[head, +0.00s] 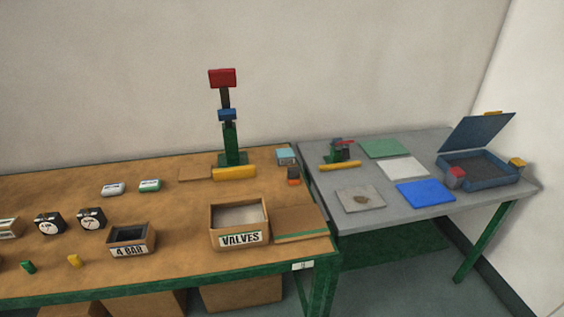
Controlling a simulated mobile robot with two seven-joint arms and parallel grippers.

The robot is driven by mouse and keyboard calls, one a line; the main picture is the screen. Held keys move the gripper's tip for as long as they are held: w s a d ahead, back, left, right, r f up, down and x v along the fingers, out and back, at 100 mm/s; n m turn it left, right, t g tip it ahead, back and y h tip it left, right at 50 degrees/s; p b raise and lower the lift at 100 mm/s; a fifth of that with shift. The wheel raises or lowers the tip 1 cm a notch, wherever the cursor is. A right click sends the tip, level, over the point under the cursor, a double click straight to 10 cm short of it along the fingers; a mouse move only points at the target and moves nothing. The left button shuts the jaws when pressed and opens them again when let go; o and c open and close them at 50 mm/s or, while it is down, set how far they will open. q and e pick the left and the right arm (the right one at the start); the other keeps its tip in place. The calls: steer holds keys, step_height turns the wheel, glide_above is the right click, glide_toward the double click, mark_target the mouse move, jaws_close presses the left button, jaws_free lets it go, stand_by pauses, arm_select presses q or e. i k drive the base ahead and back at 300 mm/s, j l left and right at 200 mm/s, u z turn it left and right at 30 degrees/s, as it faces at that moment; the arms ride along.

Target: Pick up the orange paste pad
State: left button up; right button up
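A small orange piece (293,183) lies near the right edge of the wooden bench, against a dark block (293,173). It is too small to tell whether it is a paste pad. On the grey table, a grey square pad (350,205) bears a brownish lump (361,199). A green pad (384,148), a white pad (403,168) and a blue pad (426,193) lie flat near it. No other orange pad shows clearly. Neither of my grippers is in view.
The wooden bench (170,255) holds a VALVES box (240,239), a 4 BAR box (130,248), gauges and a tall green stand (231,143). A blue open-lidded case (490,177) stands on the right of the grey table (325,178). A yellow bar (340,166) lies there too.

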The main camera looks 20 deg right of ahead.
mark_target(294, 174)
steer(key=i+l+u, duration=0.3)
steer(key=l, duration=0.25)
steer(key=l+u, duration=0.55)
steer(key=l, duration=0.6)
steer(key=k+l+u, duration=0.3)
steer(key=l, duration=0.25)
steer(key=k+l+u, duration=0.3)
steer(key=k+l, duration=0.05)
steer(key=l, duration=0.1)
